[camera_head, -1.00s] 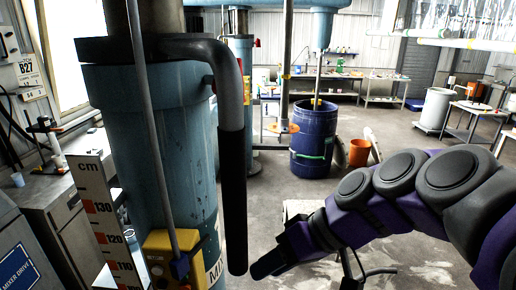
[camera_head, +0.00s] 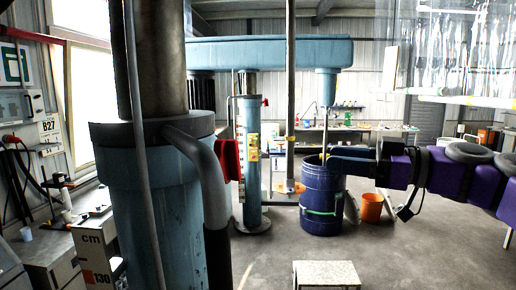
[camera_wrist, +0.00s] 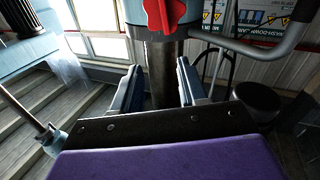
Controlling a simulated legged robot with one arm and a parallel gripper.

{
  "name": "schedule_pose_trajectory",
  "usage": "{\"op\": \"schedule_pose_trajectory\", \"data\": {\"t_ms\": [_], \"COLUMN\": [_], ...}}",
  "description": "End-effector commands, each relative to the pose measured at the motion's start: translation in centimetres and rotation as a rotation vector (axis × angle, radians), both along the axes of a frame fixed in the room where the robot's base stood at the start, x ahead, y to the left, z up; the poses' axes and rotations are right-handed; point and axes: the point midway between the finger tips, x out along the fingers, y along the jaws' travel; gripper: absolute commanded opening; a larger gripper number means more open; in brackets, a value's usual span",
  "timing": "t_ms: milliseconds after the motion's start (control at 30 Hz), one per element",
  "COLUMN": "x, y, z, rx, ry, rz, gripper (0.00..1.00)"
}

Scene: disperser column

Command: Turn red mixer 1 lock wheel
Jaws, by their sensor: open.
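A red lock wheel (camera_head: 229,158) shows at the right side of the near blue mixer column (camera_head: 155,200), partly behind the bent grey pipe. In the wrist view a red wheel (camera_wrist: 163,14) sits on a grey-blue collar at the top edge, cut off by the frame. My gripper (camera_wrist: 159,82) is open and empty, its two jaws apart. The wheel lies beyond and above the jaws and does not touch them. In the head view my arm reaches in from the right, with its end in front of the dark blue drum.
The bent grey pipe (camera_head: 205,175) with a black grip hangs beside the near column. A dark blue drum (camera_head: 318,205) and an orange bucket (camera_head: 372,208) stand further back. A pale block (camera_head: 327,275) is on the floor ahead. The grey floor between is open.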

Motion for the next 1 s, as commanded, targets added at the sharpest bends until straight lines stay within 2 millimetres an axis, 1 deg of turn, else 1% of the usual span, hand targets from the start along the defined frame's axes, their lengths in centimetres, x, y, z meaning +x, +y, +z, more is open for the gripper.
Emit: {"op": "schedule_pose_trajectory", "data": {"t_ms": [133, 300, 567, 667, 767, 833, 1000], "x": [0.3, 1.5, 3.5, 4.3, 5.0, 5.3, 6.1], "y": [2.7, 5.7, 8.1, 9.5, 11.6, 13.4, 16.4], "z": [0.1, 0.0, 0.1, 0.2, 0.2, 0.2, 0.2], "rx": [-0.012, -0.012, 0.002, 0.004, 0.002, -0.002, -0.009], "ry": [-0.005, 0.001, 0.001, 0.001, 0.000, 0.001, -0.001], "rz": [0.007, 0.005, 0.005, 0.004, 0.002, 0.005, 0.004], "gripper": [0.43, 0.43, 0.43, 0.43, 0.43, 0.43, 0.43]}}
